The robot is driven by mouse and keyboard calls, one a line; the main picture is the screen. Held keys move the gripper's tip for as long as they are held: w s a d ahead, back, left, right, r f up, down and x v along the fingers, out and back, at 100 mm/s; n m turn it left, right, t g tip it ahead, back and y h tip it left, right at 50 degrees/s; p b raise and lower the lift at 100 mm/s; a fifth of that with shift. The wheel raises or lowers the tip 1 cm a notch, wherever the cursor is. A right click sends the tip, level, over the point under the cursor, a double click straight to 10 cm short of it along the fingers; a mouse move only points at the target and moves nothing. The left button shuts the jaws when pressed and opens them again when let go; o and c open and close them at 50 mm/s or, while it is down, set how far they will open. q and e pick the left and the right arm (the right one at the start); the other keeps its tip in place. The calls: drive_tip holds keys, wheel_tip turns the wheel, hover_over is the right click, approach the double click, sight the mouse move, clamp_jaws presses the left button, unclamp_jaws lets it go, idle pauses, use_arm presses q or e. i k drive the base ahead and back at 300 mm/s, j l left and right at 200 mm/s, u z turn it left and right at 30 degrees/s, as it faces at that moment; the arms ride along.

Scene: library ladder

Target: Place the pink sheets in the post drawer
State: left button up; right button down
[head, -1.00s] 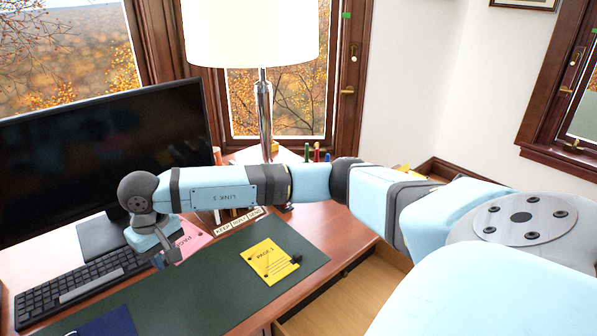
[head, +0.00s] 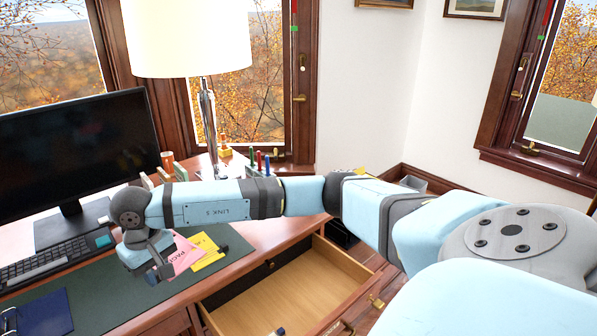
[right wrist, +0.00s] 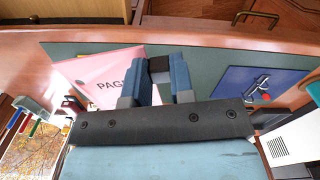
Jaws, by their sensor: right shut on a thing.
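The pink sheets (head: 183,258), with black lettering, are in my right gripper (head: 160,268), which is shut on their edge over the green desk mat. In the right wrist view the pink sheets (right wrist: 95,75) reach out to the left from between the fingers (right wrist: 157,70), which hide part of the lettering. An open wooden drawer (head: 290,292) is pulled out at the desk front, right of the gripper; its visible floor is mostly bare, with a small object at its near edge. I cannot read a label on it. My left gripper is not in view.
A yellow sheet (head: 207,262) lies on the green mat (head: 110,307), partly behind the pink sheets. A dark blue folder (head: 42,314), keyboard (head: 40,266) and monitor (head: 85,150) are to the left. A lamp (head: 187,40) stands behind my arm.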

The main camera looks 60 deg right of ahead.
sight(307, 294)
drive_tip(key=k+l, duration=0.25)
drive_tip(key=l, duration=0.15)
drive_tip(key=k+l, duration=0.25)
drive_tip(key=l, duration=0.6)
